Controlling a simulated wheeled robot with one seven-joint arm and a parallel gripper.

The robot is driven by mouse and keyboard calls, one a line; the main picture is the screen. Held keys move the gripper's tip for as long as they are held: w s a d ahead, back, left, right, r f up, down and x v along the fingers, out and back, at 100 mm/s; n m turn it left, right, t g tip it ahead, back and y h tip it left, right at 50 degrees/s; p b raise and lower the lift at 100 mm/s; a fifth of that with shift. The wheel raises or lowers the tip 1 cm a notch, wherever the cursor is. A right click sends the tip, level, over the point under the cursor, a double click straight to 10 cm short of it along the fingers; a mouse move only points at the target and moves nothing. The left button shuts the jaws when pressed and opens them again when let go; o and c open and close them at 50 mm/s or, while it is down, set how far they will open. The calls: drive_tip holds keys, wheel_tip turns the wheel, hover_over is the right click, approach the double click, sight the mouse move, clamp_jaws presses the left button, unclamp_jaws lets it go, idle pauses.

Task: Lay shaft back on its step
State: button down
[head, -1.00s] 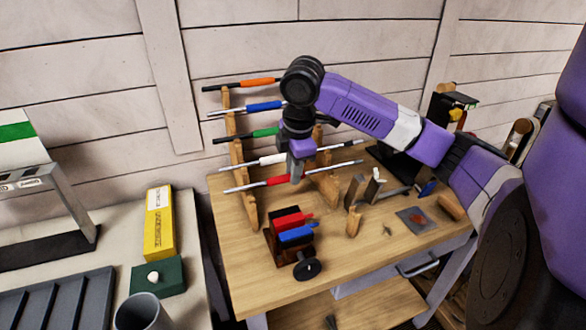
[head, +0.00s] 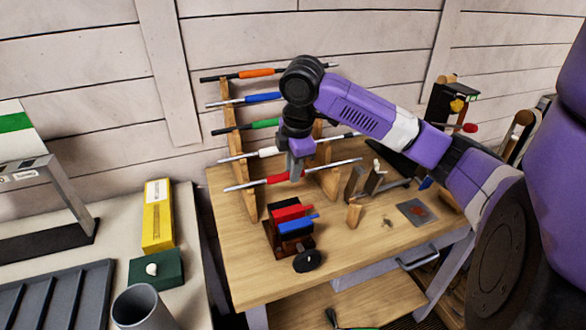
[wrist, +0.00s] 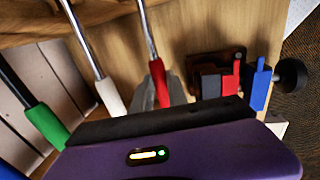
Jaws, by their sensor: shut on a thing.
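A silver shaft with a red grip (head: 277,180) lies across the lowest, front level of the stepped wooden rack (head: 247,190). My gripper (head: 295,176) points down and is shut on this shaft at its red part. In the wrist view the red grip (wrist: 158,82) sits between the grey fingertips, and the bare shaft runs on toward the rack. Whether the shaft bears on the front steps or hangs just above them I cannot tell. Shafts with white (head: 269,152), green (head: 265,123), blue (head: 263,97) and orange (head: 257,73) bands lie on the higher steps behind.
A vise-like fixture with red and blue jaws (head: 295,222) and a black knob (head: 308,261) stands just in front of the rack. Wooden blocks (head: 354,215) and a grey plate (head: 417,212) lie to the right.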

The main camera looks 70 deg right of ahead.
drive_tip(key=c, duration=1.2)
unclamp_jaws()
drive_tip(key=shift+f, duration=0.1)
drive_tip(key=shift+c, duration=0.2)
drive_tip(key=v, duration=0.8)
